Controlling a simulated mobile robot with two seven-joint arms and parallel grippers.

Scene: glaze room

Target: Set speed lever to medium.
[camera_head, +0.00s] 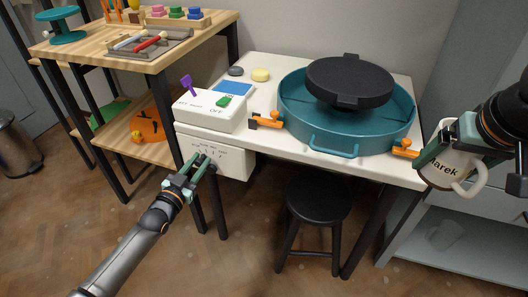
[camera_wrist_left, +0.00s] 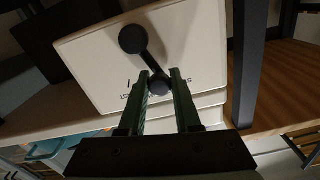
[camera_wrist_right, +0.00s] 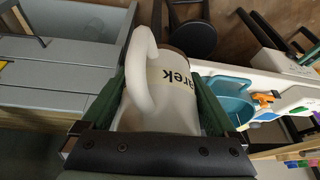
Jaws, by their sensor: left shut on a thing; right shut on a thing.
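The speed lever (camera_wrist_left: 147,57) is a black bar with a round hub and a round knob, on the front of a white control box (camera_wrist_left: 195,45). The box front (camera_head: 235,160) hangs under the left of the white table in the head view. My left gripper (camera_head: 203,163) reaches it from below and hides the lever there. In the left wrist view my left gripper (camera_wrist_left: 161,76) is shut on the knob. Lettering beside the knob is partly hidden and upside down; I cannot read the setting. My right gripper (camera_wrist_right: 160,85) is shut on a white mug (camera_head: 450,168) marked "Marek".
A teal basin (camera_head: 345,142) with a black wheel head (camera_head: 350,80) and orange clamps stands on the white table. A switch box (camera_head: 212,108) with purple and green levers is at its left. A black stool (camera_head: 318,198) stands below. A wooden shelf table (camera_head: 150,62) is left.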

